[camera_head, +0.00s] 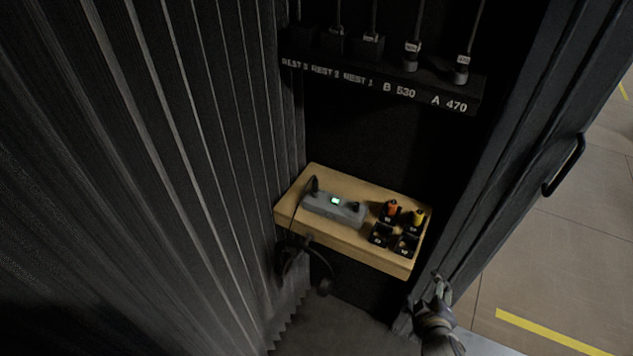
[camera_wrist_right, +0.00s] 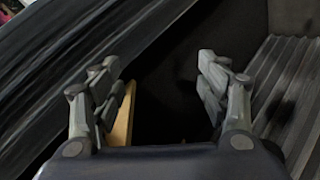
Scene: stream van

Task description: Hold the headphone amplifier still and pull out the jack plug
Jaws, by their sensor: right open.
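The headphone amplifier (camera_head: 335,208) is a grey box with a small lit green display, lying on a wooden shelf (camera_head: 345,240). A dark plug with a cable (camera_head: 314,186) stands at its left end, and the cable hangs over the shelf's front edge. Dark headphones (camera_head: 292,258) appear to hang below the shelf's left part. My right gripper (camera_head: 440,285) is below and right of the shelf, apart from the amplifier. In the right wrist view my right gripper (camera_wrist_right: 165,95) is open and empty, with the shelf's edge (camera_wrist_right: 123,115) beside its left finger. My left gripper is not in view.
On the shelf's right, small dark holders (camera_head: 381,234) stand with an orange item (camera_head: 392,208) and a yellow item (camera_head: 418,216). A dark labelled rack (camera_head: 380,82) with several cabled plugs is above. A ribbed dark wall is left; a door with a handle (camera_head: 565,165) is right.

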